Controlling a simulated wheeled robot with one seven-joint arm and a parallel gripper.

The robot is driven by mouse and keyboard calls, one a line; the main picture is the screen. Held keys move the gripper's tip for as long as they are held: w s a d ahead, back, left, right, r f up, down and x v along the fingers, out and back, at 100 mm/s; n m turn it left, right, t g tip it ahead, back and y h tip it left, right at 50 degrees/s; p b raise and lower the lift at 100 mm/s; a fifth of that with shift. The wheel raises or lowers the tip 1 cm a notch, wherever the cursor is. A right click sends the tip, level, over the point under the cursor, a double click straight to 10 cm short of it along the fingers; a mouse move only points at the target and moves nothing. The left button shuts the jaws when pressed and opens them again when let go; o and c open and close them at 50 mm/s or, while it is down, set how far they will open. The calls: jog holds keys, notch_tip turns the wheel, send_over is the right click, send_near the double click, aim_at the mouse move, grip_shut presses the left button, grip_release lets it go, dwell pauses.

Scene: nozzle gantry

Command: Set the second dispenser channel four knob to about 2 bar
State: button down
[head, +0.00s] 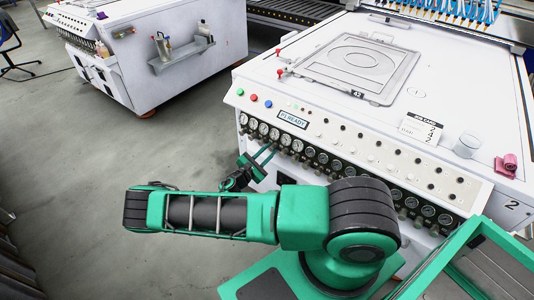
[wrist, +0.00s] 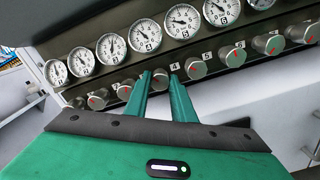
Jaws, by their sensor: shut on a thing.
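The dispenser panel carries a row of round white gauges with a row of grey knobs below them, in both views. My gripper (head: 266,156) reaches to the left half of this row in the head view. In the wrist view my gripper's green fingers (wrist: 162,82) are shut on a grey knob with a red mark, the channel four knob (wrist: 160,80), close beside the label 4. The fingers hide part of the knob. The channel four gauge (wrist: 145,34) shows above it; its needle is too small to read surely.
The white machine (head: 480,170) bears a "2" at its right corner. Neighbouring knobs (wrist: 195,68) sit close on both sides of my fingers. A second white machine (head: 150,60) stands back left, with open grey floor (head: 120,150) between.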

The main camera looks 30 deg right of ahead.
jog(key=shift+s+f, duration=0.15)
jog(key=shift+f, duration=0.2)
jog(key=c, duration=1.5)
grip_release()
jog(key=shift+r, duration=0.1)
jog(key=shift+a, duration=0.15)
jog(key=v, duration=1)
jog(key=shift+a, duration=0.25)
